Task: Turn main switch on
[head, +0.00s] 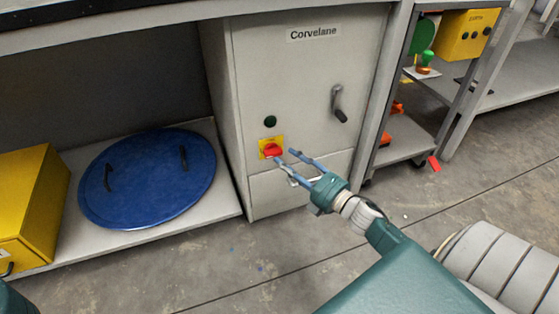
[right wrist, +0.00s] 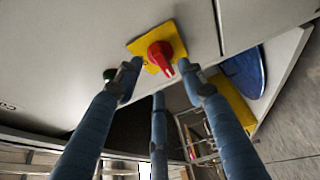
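The main switch is a red rotary knob (head: 272,149) on a yellow plate (head: 264,144), on the front of the grey cabinet (head: 300,85). In the right wrist view the red knob (right wrist: 160,54) shows with its pointed handle towards the lower right of its yellow plate (right wrist: 178,42). My right gripper (head: 285,156) is just in front of the knob, its blue fingers spread. In the right wrist view the open fingers (right wrist: 158,76) stand around and below the knob. I see no clear contact. My left gripper is not in view.
A dark green round button (head: 270,121) sits above the switch, and a lever handle (head: 339,103) is to the right. A blue round lid (head: 148,178) and yellow box (head: 30,205) lie on the low shelf at left. The floor (head: 250,270) in front is open.

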